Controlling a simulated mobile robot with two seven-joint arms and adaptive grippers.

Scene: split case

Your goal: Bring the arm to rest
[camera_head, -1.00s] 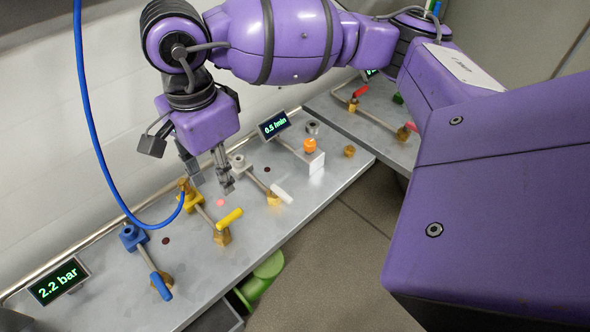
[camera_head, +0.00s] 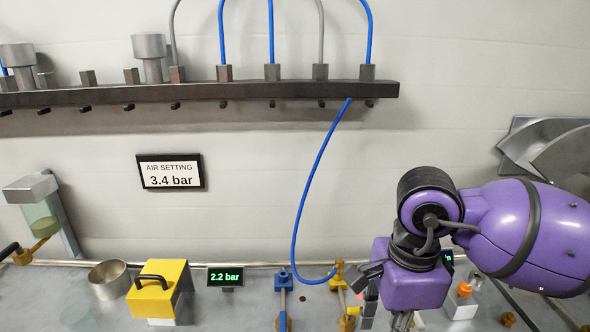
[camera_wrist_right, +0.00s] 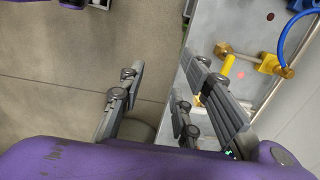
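My right arm (camera_head: 530,235) comes in from the right in the head view, its purple wrist (camera_head: 410,285) low over the metal bench. Its gripper (camera_head: 402,321) points down and is cut off by the lower picture edge. In the right wrist view the two grey fingers (camera_wrist_right: 163,66) stand wide apart with nothing between them, above the bench edge and the floor. A yellow valve (camera_wrist_right: 226,66) lies beyond the right finger. My left gripper is not seen in the head view.
A blue hose (camera_head: 308,188) hangs from the dark manifold (camera_head: 220,92) to a yellow fitting (camera_head: 338,272), close left of my wrist. A yellow box (camera_head: 158,286), metal cup (camera_head: 109,280) and 2.2 bar display (camera_head: 225,277) stand left. A wall sign (camera_head: 170,172) reads 3.4 bar.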

